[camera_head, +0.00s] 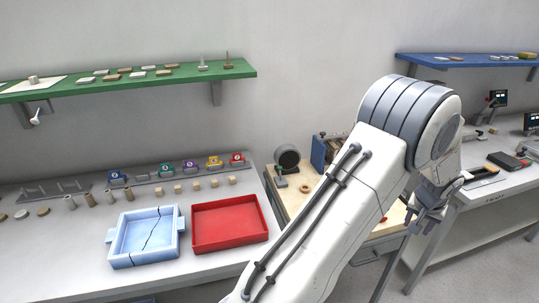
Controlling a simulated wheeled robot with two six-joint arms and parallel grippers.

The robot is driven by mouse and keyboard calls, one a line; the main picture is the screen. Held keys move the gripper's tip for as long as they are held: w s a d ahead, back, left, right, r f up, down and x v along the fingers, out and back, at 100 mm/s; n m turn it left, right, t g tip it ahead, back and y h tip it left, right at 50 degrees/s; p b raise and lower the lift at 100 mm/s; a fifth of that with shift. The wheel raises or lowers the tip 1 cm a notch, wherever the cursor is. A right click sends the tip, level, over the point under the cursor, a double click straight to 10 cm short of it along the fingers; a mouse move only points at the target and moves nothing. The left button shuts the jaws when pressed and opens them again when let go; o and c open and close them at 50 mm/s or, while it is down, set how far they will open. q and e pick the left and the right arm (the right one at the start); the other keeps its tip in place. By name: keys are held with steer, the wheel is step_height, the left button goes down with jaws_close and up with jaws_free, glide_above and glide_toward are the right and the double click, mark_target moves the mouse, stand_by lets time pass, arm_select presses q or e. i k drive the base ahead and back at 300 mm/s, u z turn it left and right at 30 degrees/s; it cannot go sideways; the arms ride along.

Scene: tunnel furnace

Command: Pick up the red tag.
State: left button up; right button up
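A small red tag (237,159) stands at the right end of a row of coloured tags at the back of the left grey table. It has a pale mark on its face. My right gripper (428,218) hangs at the end of the large white arm, well to the right of the red tag and apart from it. Its fingers are small and dark here, and I cannot tell whether they are open or shut. My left gripper is not in view.
Blue, teal, purple and yellow tags (214,162) stand left of the red one, with small tan blocks (195,186) in front. A cracked blue tray (177,247) and a red tray (262,231) lie nearer. A green shelf (130,79) hangs above.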

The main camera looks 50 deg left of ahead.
mark_target(237, 157)
steer(key=u, duration=0.05)
steer(key=i, duration=0.65)
steer(key=u, duration=1.05)
steer(key=i, duration=0.65)
steer(key=u, duration=0.75)
